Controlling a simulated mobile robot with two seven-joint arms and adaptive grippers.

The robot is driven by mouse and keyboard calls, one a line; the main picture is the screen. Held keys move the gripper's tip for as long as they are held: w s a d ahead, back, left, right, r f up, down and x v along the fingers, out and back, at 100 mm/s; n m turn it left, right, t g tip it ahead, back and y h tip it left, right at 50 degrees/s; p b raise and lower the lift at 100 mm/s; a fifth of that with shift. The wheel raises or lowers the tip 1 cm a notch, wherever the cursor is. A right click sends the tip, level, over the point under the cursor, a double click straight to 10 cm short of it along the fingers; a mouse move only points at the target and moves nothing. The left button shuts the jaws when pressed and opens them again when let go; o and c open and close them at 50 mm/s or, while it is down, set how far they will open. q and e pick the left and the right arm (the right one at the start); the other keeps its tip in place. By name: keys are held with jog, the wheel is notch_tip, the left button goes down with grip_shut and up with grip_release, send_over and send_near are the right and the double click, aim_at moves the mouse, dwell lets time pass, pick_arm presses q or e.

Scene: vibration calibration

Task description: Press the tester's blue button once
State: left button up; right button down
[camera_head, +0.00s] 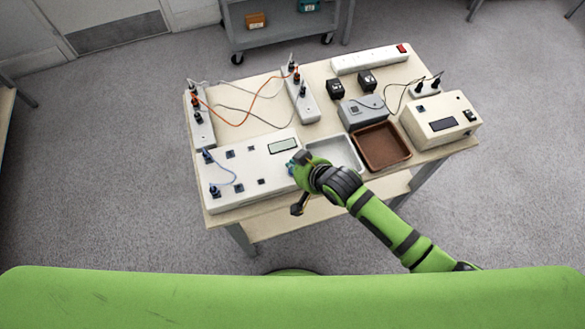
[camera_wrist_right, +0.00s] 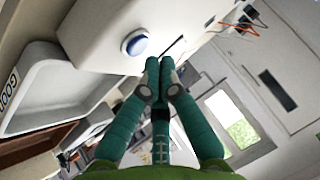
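The tester (camera_head: 236,165) is a long white box on the table's front left, with a small display, several sockets and a blue lead. Its round blue button (camera_wrist_right: 134,42) shows in the right wrist view, in a white ring on the casing. In the head view my right gripper (camera_head: 294,165) is at the tester's right end and covers that spot. In the right wrist view the teal fingers of the gripper (camera_wrist_right: 160,66) are pressed together with nothing between them. The fingertips appear beside the button, below and right of it. Their distance from the casing is unclear. My left gripper is out of view.
A white tray (camera_head: 352,160) and a brown tray (camera_head: 391,160) lie right of the gripper. Further right is a beige device (camera_head: 458,108). Power strips (camera_head: 204,130) with plugs and an orange cable stand behind the tester. Grey floor surrounds the table.

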jog(key=shift+f, duration=0.1)
jog(key=shift+f, duration=0.3)
jog(key=shift+f, duration=0.45)
dwell(0.7)
jog(key=shift+r, duration=0.15)
jog(key=shift+r+p, duration=0.7)
jog(key=shift+p, duration=0.05)
notch_tip(320, 180, up, 5)
jog(key=p, duration=0.5)
